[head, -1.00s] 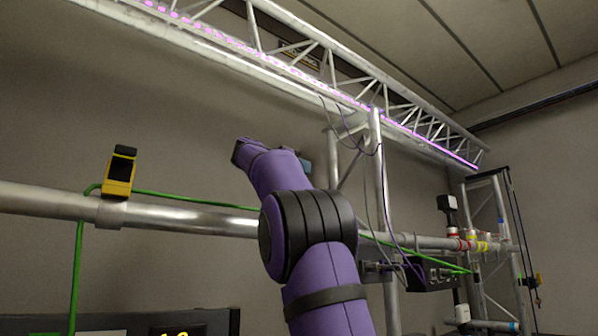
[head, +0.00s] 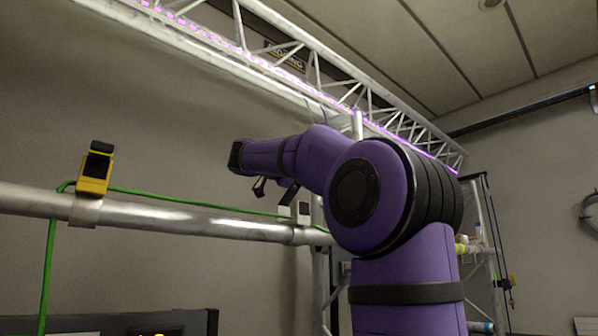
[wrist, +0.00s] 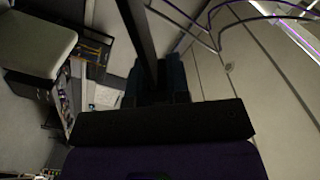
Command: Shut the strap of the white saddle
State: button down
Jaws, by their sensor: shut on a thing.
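A small white piece, which looks like the white saddle (head: 302,212), sits on the silver pipe (head: 180,216) just left of my elbow. Its strap is too small and partly hidden to tell whether it is open or shut. My forearm reaches left above the pipe, and thin black parts hang below it near the white piece. In the wrist view my gripper (wrist: 155,82) has dark blue fingers shut on a long dark bar (wrist: 138,35); I cannot tell whether this bar is the strap. Contact with the saddle cannot be seen.
A yellow saddle (head: 94,172) with a black top stands on the pipe at left. A green cable (head: 180,199) runs from it along the pipe toward the white piece. A lit truss (head: 300,80) crosses above. Dark equipment (head: 120,322) sits low at left.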

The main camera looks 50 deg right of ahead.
notch_tip(320, 180, down, 7)
jog(key=s+m, duration=0.2)
jog(key=shift+s+a+m, duration=0.2)
jog(key=shift+a+m, duration=0.05)
jog(key=shift+m, duration=0.15)
jog(key=shift+f, duration=0.1)
dwell(0.4)
jog(key=c, duration=1.1)
grip_release()
jog(key=shift+w, duration=0.15)
jog(key=a, duration=0.3)
jog(key=w+a, duration=0.1)
jog(key=a, duration=0.3)
jog(key=w+a, duration=0.1)
jog(key=a, duration=0.2)
jog(key=shift+a, duration=0.3)
